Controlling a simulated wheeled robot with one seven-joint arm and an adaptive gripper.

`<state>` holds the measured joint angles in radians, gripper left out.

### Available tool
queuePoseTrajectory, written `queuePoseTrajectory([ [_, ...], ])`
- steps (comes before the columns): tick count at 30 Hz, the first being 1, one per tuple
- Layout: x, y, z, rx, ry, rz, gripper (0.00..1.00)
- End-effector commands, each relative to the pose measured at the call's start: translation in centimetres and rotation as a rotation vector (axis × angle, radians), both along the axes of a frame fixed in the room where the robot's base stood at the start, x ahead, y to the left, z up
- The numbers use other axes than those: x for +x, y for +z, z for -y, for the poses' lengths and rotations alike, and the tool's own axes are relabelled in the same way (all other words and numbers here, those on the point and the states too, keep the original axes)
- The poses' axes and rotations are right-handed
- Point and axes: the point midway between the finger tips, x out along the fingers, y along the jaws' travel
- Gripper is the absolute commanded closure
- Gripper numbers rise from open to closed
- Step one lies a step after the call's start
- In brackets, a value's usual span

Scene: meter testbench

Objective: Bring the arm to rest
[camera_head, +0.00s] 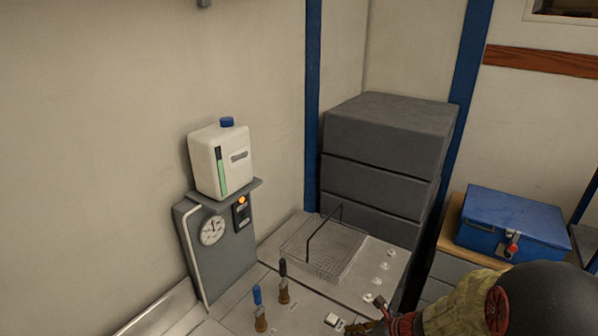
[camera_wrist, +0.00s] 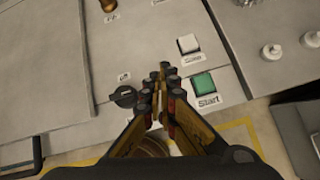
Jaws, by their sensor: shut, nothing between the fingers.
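My gripper (camera_wrist: 159,90) shows in the wrist view with its two brown and dark fingers together and nothing between them. Its tips are over the front part of the testbench panel, between a black rotary knob (camera_wrist: 124,96) and the green Start button (camera_wrist: 199,84). I cannot tell whether the tips touch the panel. In the head view my arm comes in from the lower right, and my gripper (camera_head: 368,322) is partly cut off at the bottom edge, beside a white button (camera_head: 333,320).
A wire basket (camera_head: 325,250) and several small white knobs (camera_head: 380,279) are on the bench. Two levers, blue-handled (camera_head: 258,306) and black-handled (camera_head: 283,282), stand left. A white tank (camera_head: 219,160) is above a gauge (camera_head: 212,230). A blue toolbox (camera_head: 510,220) is at right.

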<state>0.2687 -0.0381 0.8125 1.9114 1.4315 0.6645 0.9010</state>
Motion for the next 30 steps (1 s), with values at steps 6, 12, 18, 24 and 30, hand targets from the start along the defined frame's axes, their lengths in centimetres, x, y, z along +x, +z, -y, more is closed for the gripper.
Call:
queuePoseTrajectory([
  [6, -6.1, 4.4, -2.0, -0.246, 0.622, 0.226, 1.00],
  [12, -12.0, 8.3, -1.7, -0.477, 1.182, 0.419, 1.00],
  [18, -17.6, 12.2, 0.7, -0.740, 1.705, 0.553, 1.00],
  [24, -21.4, 16.4, 3.9, -1.036, 2.066, 0.585, 1.00],
  [30, -22.8, 20.5, 4.5, -1.288, 2.119, 0.622, 1.00],
])
